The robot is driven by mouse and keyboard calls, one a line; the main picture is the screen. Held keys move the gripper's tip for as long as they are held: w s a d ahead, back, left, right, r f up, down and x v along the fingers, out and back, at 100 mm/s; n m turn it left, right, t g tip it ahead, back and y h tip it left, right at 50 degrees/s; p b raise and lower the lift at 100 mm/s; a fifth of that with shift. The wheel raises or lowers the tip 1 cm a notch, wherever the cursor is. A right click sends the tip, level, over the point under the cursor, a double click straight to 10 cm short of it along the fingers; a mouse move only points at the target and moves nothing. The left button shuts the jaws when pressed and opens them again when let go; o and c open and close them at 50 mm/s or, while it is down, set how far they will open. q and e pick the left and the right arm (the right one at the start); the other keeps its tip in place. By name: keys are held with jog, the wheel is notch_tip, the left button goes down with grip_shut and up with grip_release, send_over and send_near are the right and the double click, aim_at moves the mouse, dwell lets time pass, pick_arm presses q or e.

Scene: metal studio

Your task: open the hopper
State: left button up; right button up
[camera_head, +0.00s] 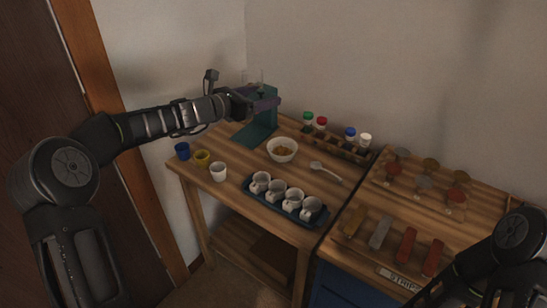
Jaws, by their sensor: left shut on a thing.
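A teal machine (262,128) stands at the back left of the wooden table, in the corner. A clear hopper (252,76) shows faintly at its top. A purple part (266,104) sits at the upper front of the machine. My left gripper (250,105) reaches in from the left at that height and is shut on the purple part. The fingertips are small and dark, so the exact grip is hard to see. My right arm shows at the lower right, but its gripper is out of frame.
A white bowl (282,150) with brown contents stands right of the machine. Blue, yellow and white cups line the left front edge. A dark tray (257,194) holds several white cups. A bottle rack (337,148) stands behind a spoon (325,171). Colored strips lie at right.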

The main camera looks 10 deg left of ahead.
pick_arm(q)
jog(key=shift+f, duration=0.1)
jog(key=b, duration=0.1)
send_over(263, 167)
notch_tip(263, 167, down, 13)
jog(key=shift+f, duration=0.2)
jog(key=shift+f, duration=0.1)
notch_tip(263, 167, down, 4)
jog(key=shift+a+f, duration=0.1)
jog(key=shift+f, duration=0.1)
dwell(0.4)
jog(key=shift+b, duration=0.3)
jog(key=shift+f+b, duration=0.6)
